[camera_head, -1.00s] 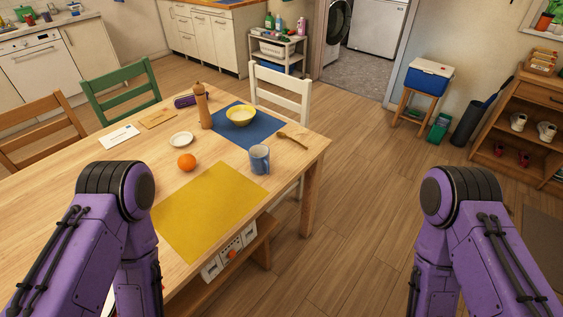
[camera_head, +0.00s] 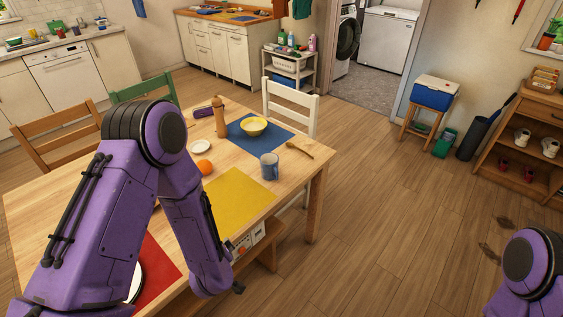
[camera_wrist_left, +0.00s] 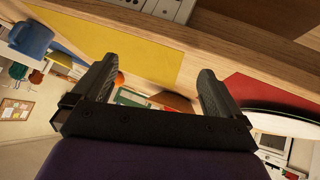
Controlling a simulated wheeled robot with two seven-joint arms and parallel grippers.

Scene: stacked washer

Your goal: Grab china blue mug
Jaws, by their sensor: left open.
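The china blue mug (camera_head: 269,166) stands upright on the wooden table (camera_head: 292,183), just beyond the yellow mat's far right corner. A blue rounded shape (camera_wrist_left: 30,38) at the upper left of the left wrist view looks like the same mug. My left gripper (camera_wrist_left: 155,85) is open and empty in the wrist view, its two fingers wide apart, near the table's front edge and short of the mug. In the head view my left forearm hides most of that gripper. My right arm shows only at the lower right corner; its gripper is out of view.
A yellow mat (camera_head: 236,203) lies bare before the mug. An orange (camera_head: 204,167), a yellow bowl (camera_head: 254,126), a wooden spoon (camera_head: 299,150) and a brown pepper mill (camera_head: 220,117) are nearby. A white chair (camera_head: 291,105) stands behind.

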